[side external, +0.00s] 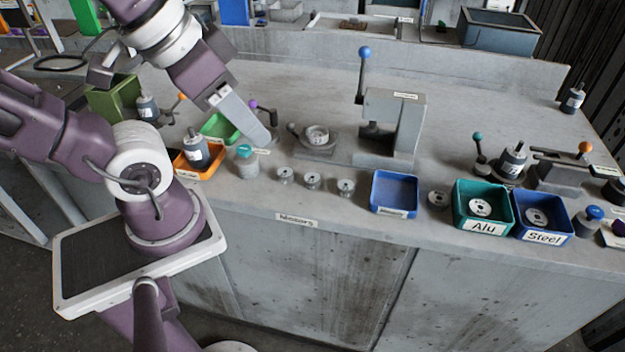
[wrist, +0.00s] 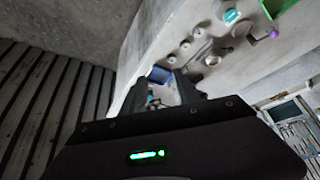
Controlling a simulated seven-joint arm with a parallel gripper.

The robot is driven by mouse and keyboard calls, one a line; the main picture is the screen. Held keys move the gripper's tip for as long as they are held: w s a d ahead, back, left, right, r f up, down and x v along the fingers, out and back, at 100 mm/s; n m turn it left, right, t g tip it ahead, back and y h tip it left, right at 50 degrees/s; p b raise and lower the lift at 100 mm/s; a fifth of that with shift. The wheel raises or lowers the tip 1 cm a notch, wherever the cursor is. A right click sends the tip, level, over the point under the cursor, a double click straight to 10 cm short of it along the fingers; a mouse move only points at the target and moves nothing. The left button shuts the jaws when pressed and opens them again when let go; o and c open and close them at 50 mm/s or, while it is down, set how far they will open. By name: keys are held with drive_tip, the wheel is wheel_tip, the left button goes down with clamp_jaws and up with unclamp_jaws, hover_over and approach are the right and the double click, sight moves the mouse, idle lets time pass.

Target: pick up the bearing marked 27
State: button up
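Three small metal bearings stand in a row near the bench's front edge: a left one (side external: 285,175), a middle one (side external: 312,180) and a right one (side external: 346,187). A similar round part (side external: 437,199) lies between the blue tray and the Alu bin. I cannot read a 27 on any of them. In the wrist view, small round parts (wrist: 185,44) show beyond the fingers. My gripper (side external: 262,138) is above the bench, up and left of the row, touching no bearing. In the wrist view my gripper (wrist: 162,92) shows its fingers apart with nothing held between them.
A teal-topped bottle (side external: 246,162) stands left of the row. A round fixture (side external: 316,137) and a lever press (side external: 395,125) stand behind. A blue tray (side external: 394,208), the Alu bin (side external: 483,226) and the Steel bin (side external: 542,237) are at right. An orange bin (side external: 184,173) is at left.

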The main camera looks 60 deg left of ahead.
drive_tip(key=o, duration=0.5)
drive_tip(key=shift+o, duration=0.2)
drive_tip(key=n+g, duration=0.5)
drive_tip(key=n, duration=1.4)
hover_over(312, 177)
drive_tip(key=f, duration=1.7)
drive_tip(key=shift+d, duration=0.35)
drive_tip(key=shift+n+g, duration=0.3)
drive_tip(key=shift+n, duration=0.1)
drive_tip(key=f, duration=0.7)
drive_tip(key=shift+a+f, duration=0.35)
